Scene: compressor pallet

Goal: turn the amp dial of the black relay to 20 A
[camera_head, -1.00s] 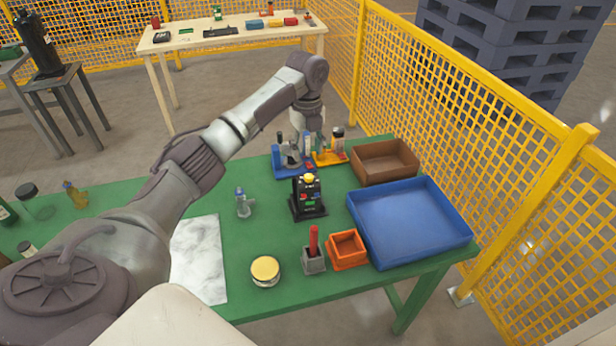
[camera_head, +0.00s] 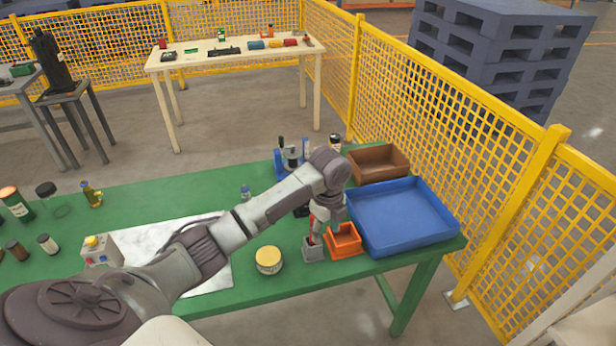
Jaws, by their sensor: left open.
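The black relay (camera_head: 301,211) stands on the green table. My left arm hides nearly all of it, and only a dark bit of its base shows below the arm. Its amp dial is hidden, so the setting cannot be read. My left gripper (camera_head: 325,229) is open and points down, in front of the relay and over the grey holder (camera_head: 313,251) and the small orange bin (camera_head: 344,247). The red-handled tool (camera_head: 315,232) stands in the grey holder, right at the left finger. I cannot tell whether they touch. My right gripper is not in view.
A blue tray (camera_head: 402,242) and a brown box (camera_head: 378,163) are to the right. A yellow-lidded tin (camera_head: 269,261) sits left of the holder. A blue stand (camera_head: 284,168) is behind the arm. Bottles and a button box (camera_head: 101,252) stand at left. Yellow mesh fencing runs along the right.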

